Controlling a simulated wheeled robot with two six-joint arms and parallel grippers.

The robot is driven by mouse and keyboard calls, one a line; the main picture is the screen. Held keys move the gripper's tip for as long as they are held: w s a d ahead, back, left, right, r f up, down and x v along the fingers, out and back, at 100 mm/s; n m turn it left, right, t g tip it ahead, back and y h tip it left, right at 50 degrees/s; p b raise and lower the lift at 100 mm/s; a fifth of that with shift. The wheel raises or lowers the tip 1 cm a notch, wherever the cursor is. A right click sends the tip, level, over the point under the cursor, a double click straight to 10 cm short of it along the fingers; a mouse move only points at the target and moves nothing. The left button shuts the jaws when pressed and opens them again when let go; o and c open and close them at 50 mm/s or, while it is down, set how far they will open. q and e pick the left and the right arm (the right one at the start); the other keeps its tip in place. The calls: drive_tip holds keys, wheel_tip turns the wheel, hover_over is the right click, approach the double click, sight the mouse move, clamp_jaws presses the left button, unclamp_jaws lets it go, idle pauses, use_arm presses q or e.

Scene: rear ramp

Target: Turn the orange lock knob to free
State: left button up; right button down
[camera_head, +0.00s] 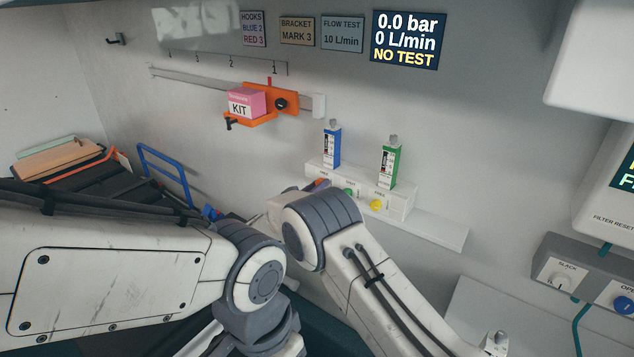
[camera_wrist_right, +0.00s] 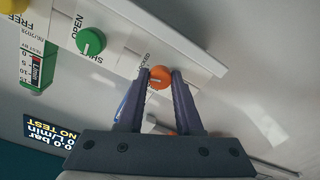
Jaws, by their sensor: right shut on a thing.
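The orange lock knob (camera_wrist_right: 160,74) sits on a white panel in the right wrist view, beside a label ending in "LOCKED". It has a pale pointer mark, lying roughly level in that picture. My right gripper (camera_wrist_right: 161,82) is shut on the knob, one finger on each side of it. In the head view only a small bit of the orange knob (camera_head: 319,184) shows above my right arm, and the right gripper is mostly hidden behind that arm. My left arm comes in from the left; its gripper is not in view.
A green knob (camera_wrist_right: 90,42) and a yellow knob (camera_head: 376,204) share the white panel (camera_head: 400,203). Blue (camera_head: 332,147) and green (camera_head: 390,165) flow meters stand on it. An orange bracket (camera_head: 287,98) with a pink kit box (camera_head: 246,103) hangs on a wall rail. The screen reads "NO TEST".

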drive_tip(key=shift+a+n+g+p, duration=0.15)
drive_tip(key=shift+n+p, duration=0.95)
drive_tip(key=shift+n, duration=2.25)
drive_tip(key=shift+d+n+g+p, duration=0.15)
drive_tip(key=shift+n+p, duration=0.9)
drive_tip(key=shift+n, duration=2.3)
drive_tip(key=shift+a, duration=0.1)
drive_tip(key=c, duration=0.6)
unclamp_jaws()
